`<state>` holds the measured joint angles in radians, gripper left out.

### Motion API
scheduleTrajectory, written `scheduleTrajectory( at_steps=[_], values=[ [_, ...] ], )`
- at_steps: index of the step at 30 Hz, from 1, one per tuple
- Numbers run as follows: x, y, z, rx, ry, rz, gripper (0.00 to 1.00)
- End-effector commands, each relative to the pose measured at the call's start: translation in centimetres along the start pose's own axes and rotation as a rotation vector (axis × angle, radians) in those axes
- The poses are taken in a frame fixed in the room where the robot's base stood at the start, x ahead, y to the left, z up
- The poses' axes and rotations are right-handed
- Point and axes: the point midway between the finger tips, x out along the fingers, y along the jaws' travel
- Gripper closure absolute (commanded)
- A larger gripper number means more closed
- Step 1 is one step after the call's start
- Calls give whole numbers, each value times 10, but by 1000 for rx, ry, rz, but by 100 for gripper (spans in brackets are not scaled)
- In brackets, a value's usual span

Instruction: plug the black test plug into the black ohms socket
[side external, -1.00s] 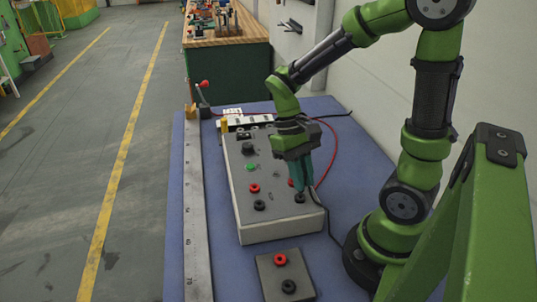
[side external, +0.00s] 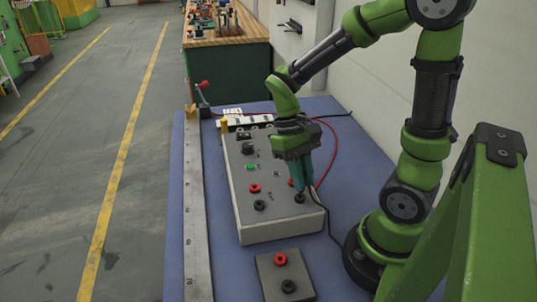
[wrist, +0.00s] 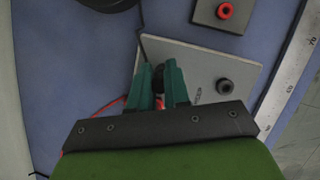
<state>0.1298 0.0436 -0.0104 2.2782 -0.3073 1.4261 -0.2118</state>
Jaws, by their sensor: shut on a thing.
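My gripper (side external: 300,188) points down over the near right corner of the grey test box (side external: 243,200), its teal fingers closed. In the wrist view, my gripper (wrist: 160,68) holds the black test plug (wrist: 158,76), mostly hidden between the fingers. The plug's black cable (wrist: 140,22) runs off past the fingertips. A black socket (side external: 299,198) of the right-hand pair is directly below the fingertips. Whether the plug is touching or inside it cannot be told. The other black socket (side external: 259,205) is to the left and empty; it also shows in the wrist view (wrist: 223,87).
A red socket (side external: 254,188) and a green button (side external: 250,167) are on the box. A small grey plate (side external: 264,270) with red and black round pieces lies in front. A steel ruler bar (side external: 196,220) runs along the left. A red cable (side external: 332,140) curves behind my gripper.

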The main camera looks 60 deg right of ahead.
Motion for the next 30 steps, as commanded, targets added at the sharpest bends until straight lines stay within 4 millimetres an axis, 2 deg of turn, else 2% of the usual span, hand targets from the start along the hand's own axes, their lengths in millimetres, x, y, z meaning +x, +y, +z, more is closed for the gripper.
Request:
scheduleTrajectory(
  at_steps=[26, 27, 30],
  values=[
    [20, 0, -8, 1, -2, 0, 100],
    [19, 0, -8, 1, -1, 0, 77],
    [19, 0, -8, 0, -1, 0, 62]
  ],
)
